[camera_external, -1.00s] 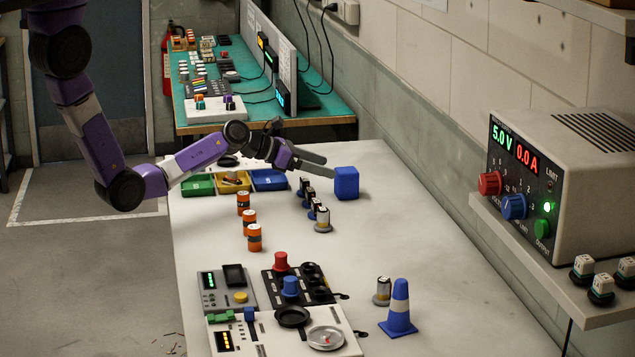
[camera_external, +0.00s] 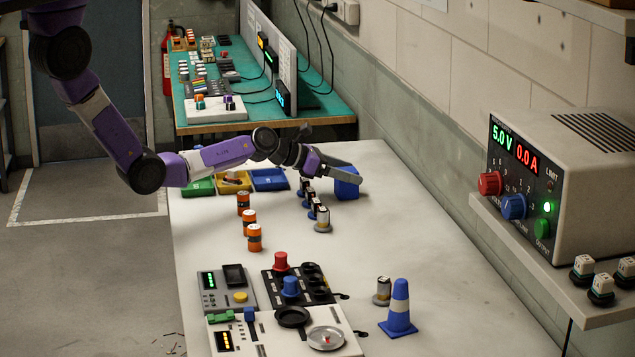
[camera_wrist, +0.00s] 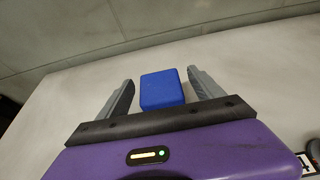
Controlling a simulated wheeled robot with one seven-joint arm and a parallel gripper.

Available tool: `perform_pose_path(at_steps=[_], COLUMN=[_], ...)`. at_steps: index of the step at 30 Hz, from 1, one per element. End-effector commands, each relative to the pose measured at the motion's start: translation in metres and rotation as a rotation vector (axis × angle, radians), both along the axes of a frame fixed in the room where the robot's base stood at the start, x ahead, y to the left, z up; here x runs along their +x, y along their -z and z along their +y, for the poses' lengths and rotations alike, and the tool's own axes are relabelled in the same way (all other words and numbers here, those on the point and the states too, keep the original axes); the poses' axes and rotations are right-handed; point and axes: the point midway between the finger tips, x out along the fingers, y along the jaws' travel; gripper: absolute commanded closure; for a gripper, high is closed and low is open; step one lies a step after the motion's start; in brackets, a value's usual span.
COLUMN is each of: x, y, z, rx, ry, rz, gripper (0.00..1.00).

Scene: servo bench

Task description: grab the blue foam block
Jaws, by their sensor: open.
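The blue foam block (camera_external: 346,187) stands on the white bench, beyond a row of small canisters. In the outside view my gripper (camera_external: 350,174) is over it, and a finger covers part of the block. The gripper is open and holds nothing. Whether the fingers are low enough to flank the block's sides is hard to tell.
Orange cans (camera_external: 254,238) and green, yellow and blue trays (camera_external: 269,179) are to the left. A wall (camera_external: 440,140) runs along the right. The bench right of the block is clear.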

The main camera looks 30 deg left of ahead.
Motion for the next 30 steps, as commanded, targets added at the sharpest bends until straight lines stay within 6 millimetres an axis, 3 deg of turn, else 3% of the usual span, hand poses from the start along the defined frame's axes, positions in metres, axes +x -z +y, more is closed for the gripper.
perform_pose_path(at_steps=[2, 12, 23, 30], x=[0.0, 0.0, 0.0, 0.0], y=[0.0, 0.0, -0.006, -0.038], z=[0.0, 0.0, 0.0, 0.0], rx=[0.0, -0.001, -0.001, -0.002], ry=[0.0, 0.0, 0.0, 0.0], rz=[0.0, 0.001, -0.001, -0.005], gripper=[0.24, 0.89, 0.89, 0.89])
